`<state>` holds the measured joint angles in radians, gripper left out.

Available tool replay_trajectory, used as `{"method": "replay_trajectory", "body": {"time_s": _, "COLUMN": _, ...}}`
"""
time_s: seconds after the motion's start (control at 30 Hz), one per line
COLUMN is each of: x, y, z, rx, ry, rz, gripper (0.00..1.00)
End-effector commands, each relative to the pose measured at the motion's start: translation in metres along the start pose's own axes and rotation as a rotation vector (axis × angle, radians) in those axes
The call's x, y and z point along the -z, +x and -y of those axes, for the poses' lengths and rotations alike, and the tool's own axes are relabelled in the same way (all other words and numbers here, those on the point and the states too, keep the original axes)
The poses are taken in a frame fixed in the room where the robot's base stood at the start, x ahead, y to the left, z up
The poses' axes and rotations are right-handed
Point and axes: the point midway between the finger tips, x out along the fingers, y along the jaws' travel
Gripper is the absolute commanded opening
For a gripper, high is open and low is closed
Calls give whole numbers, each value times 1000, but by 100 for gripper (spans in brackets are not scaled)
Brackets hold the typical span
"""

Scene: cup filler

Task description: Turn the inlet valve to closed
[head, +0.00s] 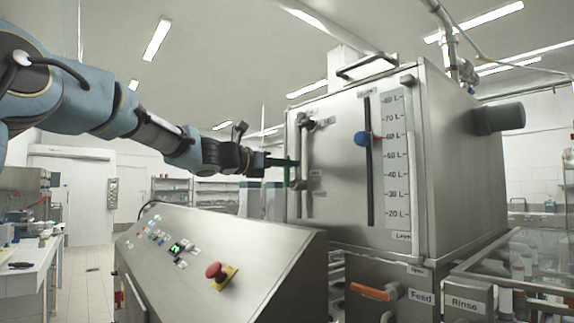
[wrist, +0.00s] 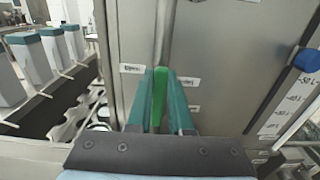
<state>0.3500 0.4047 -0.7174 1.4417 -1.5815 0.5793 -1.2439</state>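The inlet valve has a bright green handle (wrist: 159,98) in front of a vertical metal pipe on the steel tank's front. In the wrist view, my gripper's teal fingers (wrist: 161,92) lie on both sides of the handle and look closed on it. In the head view, my gripper (head: 284,162) reaches from the left to the pipe (head: 303,165), with the handle's green showing at the fingertips. An "Open" label (wrist: 133,69) is left of the pipe, and another label (wrist: 189,82) is right of it, too small to read surely. The fingers hide part of the handle.
A control panel (head: 228,240) with a red button (head: 214,270) stands below my arm. A blue knob (head: 362,139) sits on the level slot beside the litre scale (head: 394,150). An orange feed handle (head: 370,291) is below the tank.

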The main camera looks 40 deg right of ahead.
Motion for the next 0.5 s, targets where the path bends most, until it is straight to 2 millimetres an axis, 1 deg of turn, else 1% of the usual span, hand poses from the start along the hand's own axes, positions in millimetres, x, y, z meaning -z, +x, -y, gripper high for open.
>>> {"method": "replay_trajectory", "body": {"time_s": 0.03, "x": 0, "y": 0, "z": 0, "rx": 0, "ry": 0, "rz": 0, "gripper": 9}}
{"method": "replay_trajectory", "body": {"time_s": 0.1, "x": 0, "y": 0, "z": 0, "rx": 0, "ry": 0, "rz": 0, "gripper": 2}}
{"method": "replay_trajectory", "body": {"time_s": 0.13, "x": 0, "y": 0, "z": 0, "rx": 0, "ry": 0, "rz": 0, "gripper": 0}}
{"method": "replay_trajectory", "body": {"time_s": 0.5, "x": 0, "y": 0, "z": 0, "rx": 0, "ry": 0, "rz": 0, "gripper": 0}}
